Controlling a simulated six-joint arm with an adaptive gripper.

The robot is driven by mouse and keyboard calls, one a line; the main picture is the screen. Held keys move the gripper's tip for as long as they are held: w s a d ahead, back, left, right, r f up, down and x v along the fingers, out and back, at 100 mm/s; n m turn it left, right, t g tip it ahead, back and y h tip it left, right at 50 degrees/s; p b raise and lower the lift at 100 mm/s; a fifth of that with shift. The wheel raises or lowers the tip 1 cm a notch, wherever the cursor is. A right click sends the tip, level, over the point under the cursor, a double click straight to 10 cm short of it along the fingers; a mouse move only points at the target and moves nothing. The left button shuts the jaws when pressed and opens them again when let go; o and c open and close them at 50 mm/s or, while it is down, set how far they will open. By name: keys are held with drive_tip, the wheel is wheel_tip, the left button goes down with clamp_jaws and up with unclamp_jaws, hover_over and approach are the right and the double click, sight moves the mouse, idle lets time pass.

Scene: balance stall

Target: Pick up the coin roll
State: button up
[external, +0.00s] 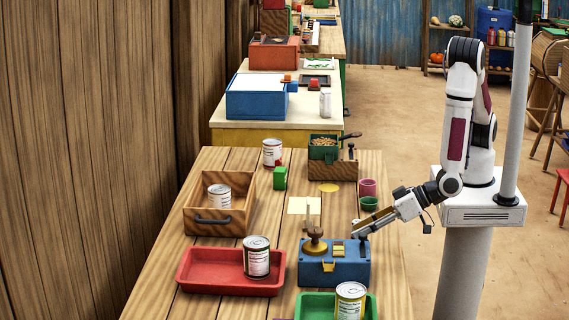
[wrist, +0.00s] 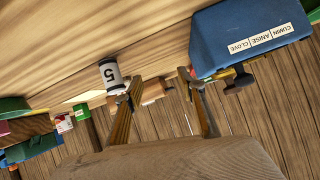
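A short white cylinder with dark ends and a "5" on it, which looks like the coin roll (wrist: 110,75), stands on the wooden table in the wrist view. In that view it is beside the left fingertip, outside the gap between the fingers. My gripper (wrist: 159,79) is open, with its two fingers apart and nothing held. In the external view my gripper (external: 360,233) is low over the right side of the table, just behind the blue box. The roll is mostly hidden there.
The blue box (wrist: 245,35) with spice labels is close to the right finger; it also shows in the external view (external: 350,272). Pink (external: 368,187) and green (external: 369,204) cups stand behind my gripper. A red tray (external: 210,268) lies front left.

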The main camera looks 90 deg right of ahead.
drive_tip(key=shift+s+d+f+t+h, duration=0.25)
drive_tip(key=shift+s+f+t, duration=0.1)
drive_tip(key=shift+s+f, duration=0.15)
drive_tip(key=shift+s+d+f+t+h, duration=0.1)
drive_tip(key=shift+s+f+t+h, duration=0.15)
drive_tip(key=shift+s+f+t, duration=0.25)
drive_tip(key=shift+s+d+f+n+t, duration=0.2)
drive_tip(key=shift+s+d+n+t, duration=0.15)
drive_tip(key=shift+s, duration=0.3)
drive_tip(key=shift+s+d+t+h, duration=0.6)
drive_tip(key=shift+d+h, duration=0.1)
drive_tip(key=shift+d, duration=0.25)
drive_tip(key=shift+s+d+r+t+h, duration=0.2)
drive_tip(key=shift+s+d+t+h, duration=0.05)
drive_tip(key=shift+s+d+t, duration=0.25)
drive_tip(key=shift+s+d+r+t+h, duration=0.15)
drive_tip(key=shift+s+d+t+h, duration=0.1)
drive_tip(key=shift+s+d+t, duration=0.2)
drive_tip(key=shift+w, duration=0.2)
drive_tip(key=shift+x, duration=1.2)
drive_tip(key=shift+f, duration=0.1)
drive_tip(key=shift+d, duration=0.1)
